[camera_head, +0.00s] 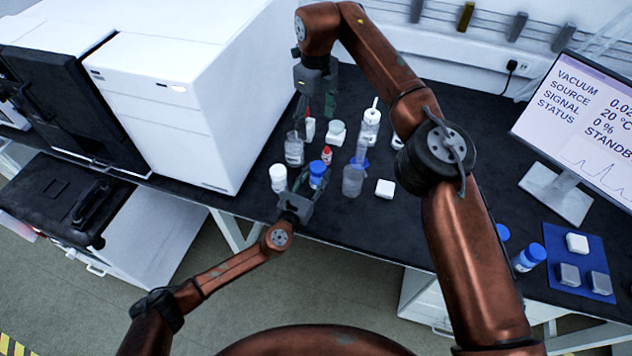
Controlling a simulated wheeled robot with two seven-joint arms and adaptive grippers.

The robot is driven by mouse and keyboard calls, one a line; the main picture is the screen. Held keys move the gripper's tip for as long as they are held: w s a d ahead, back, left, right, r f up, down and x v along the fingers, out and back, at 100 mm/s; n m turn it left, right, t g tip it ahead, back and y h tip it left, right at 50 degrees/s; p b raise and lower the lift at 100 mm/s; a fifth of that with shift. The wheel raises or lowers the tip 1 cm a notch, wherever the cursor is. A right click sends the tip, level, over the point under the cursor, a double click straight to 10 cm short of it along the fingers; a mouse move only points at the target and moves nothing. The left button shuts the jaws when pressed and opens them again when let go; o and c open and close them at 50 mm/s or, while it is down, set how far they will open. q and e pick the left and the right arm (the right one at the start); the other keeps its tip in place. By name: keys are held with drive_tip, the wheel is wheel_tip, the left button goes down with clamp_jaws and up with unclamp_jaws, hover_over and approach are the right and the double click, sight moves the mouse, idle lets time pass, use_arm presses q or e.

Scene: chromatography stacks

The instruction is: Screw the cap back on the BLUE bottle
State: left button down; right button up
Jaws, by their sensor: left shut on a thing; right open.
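A small bottle with a blue top (317,169) stands near the front edge of the black bench. My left gripper (306,184) is shut on it from the front, and its fingers hide much of the body. I cannot tell whether the blue top is a seated cap. My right gripper (316,118) is open and empty, behind and above the bottle, apart from it. Other blue-capped bottles (530,257) stand at the right, by a blue mat.
A white-capped bottle (278,177) stands close left of my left gripper. A clear bottle (294,150), a red-capped vial (327,155), a clear beaker (353,181) and a white block (385,188) crowd around. The monitor (580,125) is at the right.

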use_arm(q)
drive_tip(key=c, duration=1.2)
unclamp_jaws()
drive_tip(key=shift+c, duration=0.2)
drive_tip(key=v, duration=1.2)
drive_tip(key=shift+a+r, duration=0.1)
